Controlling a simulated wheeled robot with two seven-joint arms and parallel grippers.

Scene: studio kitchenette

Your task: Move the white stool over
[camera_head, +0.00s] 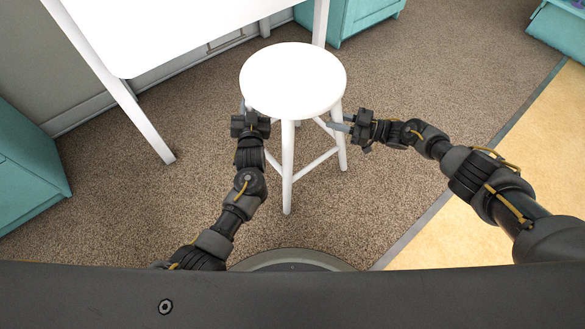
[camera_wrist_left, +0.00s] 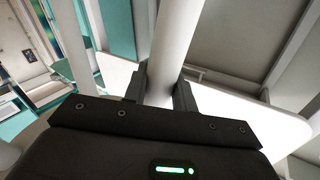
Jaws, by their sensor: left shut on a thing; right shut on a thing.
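The white stool (camera_head: 292,80) stands upright on the brown carpet, with its round seat, legs and lower rungs in the head view. My left gripper (camera_head: 246,110) is at the stool's left side, just under the seat edge; its fingertips are partly hidden there. In the left wrist view the left gripper (camera_wrist_left: 160,88) is shut on a white stool leg (camera_wrist_left: 172,45) that runs between its two fingers. My right gripper (camera_head: 343,122) is at the stool's right side, shut on the right leg below the seat.
A white table (camera_head: 165,30) stands behind and left of the stool, one leg (camera_head: 150,130) close by. Teal cabinets stand at the left (camera_head: 25,170) and back (camera_head: 350,15). Open carpet (camera_head: 440,70) lies to the right, up to a yellow floor area (camera_head: 480,220).

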